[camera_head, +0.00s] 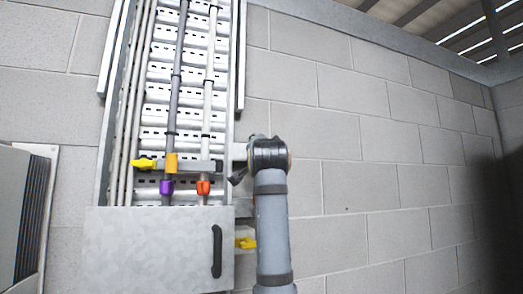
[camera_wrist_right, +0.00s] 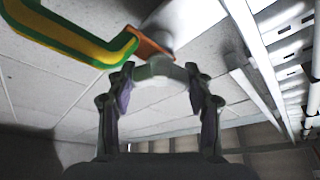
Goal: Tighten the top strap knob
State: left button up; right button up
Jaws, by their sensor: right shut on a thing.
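My right gripper (camera_wrist_right: 160,76) is shut on a pale grey rounded knob (camera_wrist_right: 158,68) in the right wrist view, with a fingertip on each side of it. A thick green-and-yellow strap (camera_wrist_right: 72,38) comes in from the left there. Its copper-coloured end lug (camera_wrist_right: 148,46) reaches the knob, just behind it. In the head view my right arm comes up from below and ends at the right edge of the cable tray (camera_head: 240,65). Its wrist hides most of the gripper and the knob there. My left gripper is not in view.
The tray carries grey pipes with a purple collar (camera_head: 166,187) and an orange collar (camera_head: 203,187). A metal cover (camera_head: 150,250) with a black handle (camera_head: 217,251) is below. A yellow piece (camera_head: 246,243) sits beside it. Bare block wall (camera_head: 350,130) lies to the right.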

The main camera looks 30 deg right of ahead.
jog(key=shift+w+f+m, duration=0.1)
jog(key=shift+f+m, duration=0.05)
jog(key=shift+m, duration=0.25)
jog(key=o, duration=1.2)
jog(key=v, duration=1.2)
jog(key=shift+a, duration=0.1)
